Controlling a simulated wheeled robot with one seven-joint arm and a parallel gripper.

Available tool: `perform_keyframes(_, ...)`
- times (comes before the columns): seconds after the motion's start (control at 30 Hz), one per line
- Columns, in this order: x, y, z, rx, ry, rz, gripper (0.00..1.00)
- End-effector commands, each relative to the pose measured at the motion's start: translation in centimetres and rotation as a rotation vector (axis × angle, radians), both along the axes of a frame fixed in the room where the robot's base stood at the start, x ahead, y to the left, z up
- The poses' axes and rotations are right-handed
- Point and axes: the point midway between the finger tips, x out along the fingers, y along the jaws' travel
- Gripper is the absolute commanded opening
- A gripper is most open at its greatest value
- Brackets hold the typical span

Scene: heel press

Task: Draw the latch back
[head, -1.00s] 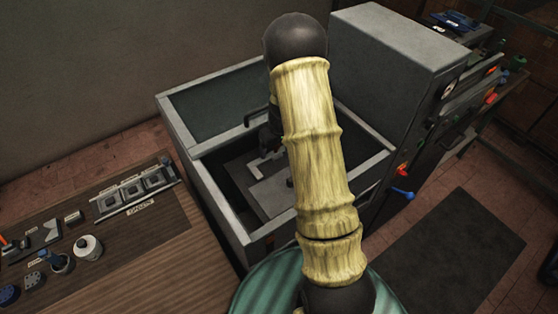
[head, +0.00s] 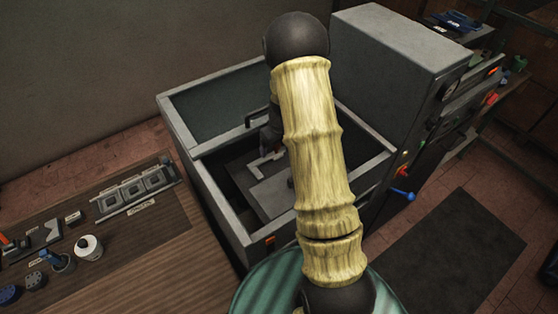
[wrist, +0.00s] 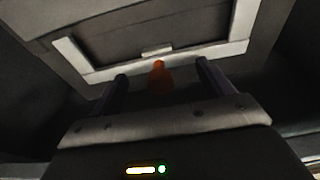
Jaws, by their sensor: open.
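In the wrist view an orange-red knob (wrist: 158,76), which looks like the latch, stands in front of a pale-framed panel (wrist: 225,50). My gripper (wrist: 161,70) is open, with one dark finger on each side of the knob. There appears to be a gap between the knob and each finger; contact is not clear.
The box has raised walls around my wrist. A tall grey cabinet (head: 400,50) with a blue-handled lever (head: 403,194) stands to the right. A dark floor mat (head: 455,250) lies clear.

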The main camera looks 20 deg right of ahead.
Motion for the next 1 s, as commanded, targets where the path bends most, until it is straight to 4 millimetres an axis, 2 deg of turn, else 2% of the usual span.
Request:
perform_keyframes(0.4, 0.0, 0.0, 2.9, -0.001, -0.001, 0.0, 0.8)
perform_keyframes(0.8, -0.1, 0.0, 3.0, 0.0, -0.001, -0.001, 0.8)
perform_keyframes(1.0, -1.0, -0.2, 3.4, 0.001, -0.001, -0.002, 0.8)
